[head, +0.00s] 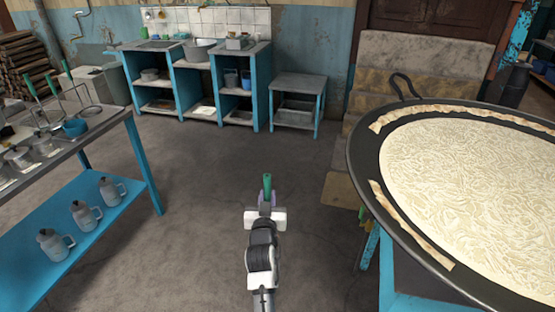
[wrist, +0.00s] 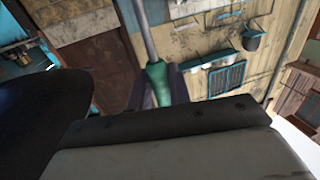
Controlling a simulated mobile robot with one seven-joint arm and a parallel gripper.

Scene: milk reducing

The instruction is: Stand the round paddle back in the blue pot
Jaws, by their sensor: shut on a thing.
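My gripper (head: 266,201) is at the lower middle of the head view, over the open floor between the left table and the big pan. It is shut on a green handle (head: 267,184) that sticks up above the jaws. In the wrist view the green handle (wrist: 158,82) sits at the jaws (wrist: 170,88), and a grey shaft runs from it up out of the frame. The paddle's round head does not show in either view. The blue pot (head: 75,128) stands on the left table, well left of my gripper, near other green-handled tools (head: 55,84).
The left table (head: 100,126) holds several metal pots; jugs (head: 82,214) stand on its blue shelf. A large pan (head: 365,170) of white strands fills the right. A blue counter (head: 187,85) and small table (head: 298,82) stand behind. The middle floor (head: 200,190) is clear.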

